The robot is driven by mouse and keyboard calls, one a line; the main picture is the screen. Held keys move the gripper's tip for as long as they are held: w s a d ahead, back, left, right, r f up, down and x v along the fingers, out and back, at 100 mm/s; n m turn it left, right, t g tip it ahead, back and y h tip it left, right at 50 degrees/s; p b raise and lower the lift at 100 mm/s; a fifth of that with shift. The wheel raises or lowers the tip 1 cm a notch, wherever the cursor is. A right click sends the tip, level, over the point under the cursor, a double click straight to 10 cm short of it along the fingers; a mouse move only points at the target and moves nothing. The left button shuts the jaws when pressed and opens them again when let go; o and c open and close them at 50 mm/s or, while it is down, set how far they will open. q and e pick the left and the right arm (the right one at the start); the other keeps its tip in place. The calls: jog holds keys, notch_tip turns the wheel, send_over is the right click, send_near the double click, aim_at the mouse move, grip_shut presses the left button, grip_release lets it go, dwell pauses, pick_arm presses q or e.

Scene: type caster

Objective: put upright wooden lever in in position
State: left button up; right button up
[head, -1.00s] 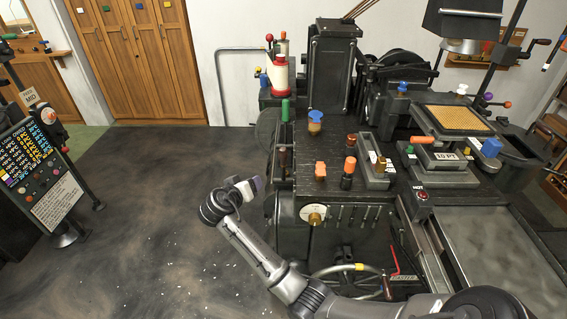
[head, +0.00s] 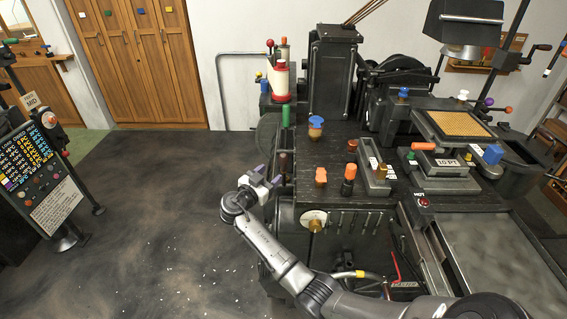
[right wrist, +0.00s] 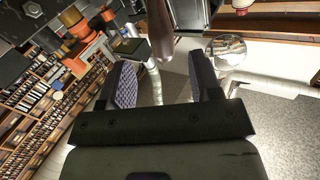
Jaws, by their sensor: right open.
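My right gripper (head: 269,175) is open at the left side of the black machine, its purple-tipped fingers pointing right toward it. A dark wooden upright lever (head: 283,163) stands on the machine's left edge, just beyond the fingertips. In the right wrist view the rounded brown end of a wooden handle (right wrist: 161,35) hangs in the gap between the two open fingers (right wrist: 160,75), toward their tips. I cannot tell whether either finger touches it. My left gripper is out of view.
A green-handled lever (head: 286,116) rises just behind the wooden one. The dark floor (head: 150,200) on the left is free.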

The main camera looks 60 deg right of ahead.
aim_at(281, 165)
jog(key=d, duration=0.8)
jog(key=shift+s+d, duration=0.15)
jog(key=shift+d, duration=0.05)
grip_shut()
dwell(0.4)
